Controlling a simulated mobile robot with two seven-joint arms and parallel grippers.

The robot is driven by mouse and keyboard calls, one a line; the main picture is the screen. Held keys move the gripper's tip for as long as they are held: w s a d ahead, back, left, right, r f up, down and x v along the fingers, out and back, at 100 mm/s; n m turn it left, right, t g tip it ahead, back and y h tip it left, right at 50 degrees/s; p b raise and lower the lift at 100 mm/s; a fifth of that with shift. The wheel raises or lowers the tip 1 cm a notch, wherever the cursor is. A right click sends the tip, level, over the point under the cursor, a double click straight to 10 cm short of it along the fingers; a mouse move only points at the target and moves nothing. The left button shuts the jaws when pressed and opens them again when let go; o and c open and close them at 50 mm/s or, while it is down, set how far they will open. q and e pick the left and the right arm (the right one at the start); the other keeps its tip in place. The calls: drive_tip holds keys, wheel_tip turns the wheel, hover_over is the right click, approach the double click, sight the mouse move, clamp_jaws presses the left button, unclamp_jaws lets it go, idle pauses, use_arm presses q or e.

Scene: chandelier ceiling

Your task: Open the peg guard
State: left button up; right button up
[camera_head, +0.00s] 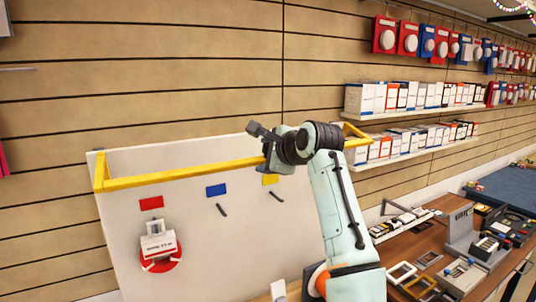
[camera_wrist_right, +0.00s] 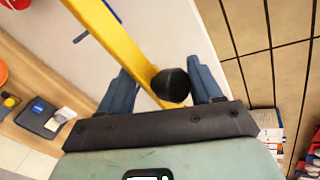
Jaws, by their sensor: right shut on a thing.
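The peg guard is a yellow bar (camera_head: 185,172) across the upper front of a white panel (camera_head: 120,225), with short yellow end arms reaching back to the panel. My right gripper (camera_head: 268,150) is at the bar, right of its middle, and my arm hides part of the bar behind it. In the right wrist view the yellow bar (camera_wrist_right: 118,40) runs down between the two blue-grey fingers of the right gripper (camera_wrist_right: 165,85). A black rounded knob (camera_wrist_right: 171,85) sits between the fingers beside the bar. The gripper is shut on the guard. My left gripper is not in view.
Red, blue and yellow labels (camera_head: 216,190) mark the panel below the bar. A white box (camera_head: 158,245) hangs under the red label. Shelves of boxes (camera_head: 410,97) are on the slatted wall at right. A wooden table (camera_head: 410,250) with devices stands lower right.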

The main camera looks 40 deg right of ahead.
drive_tip(key=shift+a, duration=0.1)
drive_tip(key=shift+s, duration=0.25)
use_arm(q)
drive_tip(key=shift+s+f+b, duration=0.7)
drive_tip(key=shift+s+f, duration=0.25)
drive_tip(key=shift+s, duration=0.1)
use_arm(e)
drive_tip(key=v, duration=1.3)
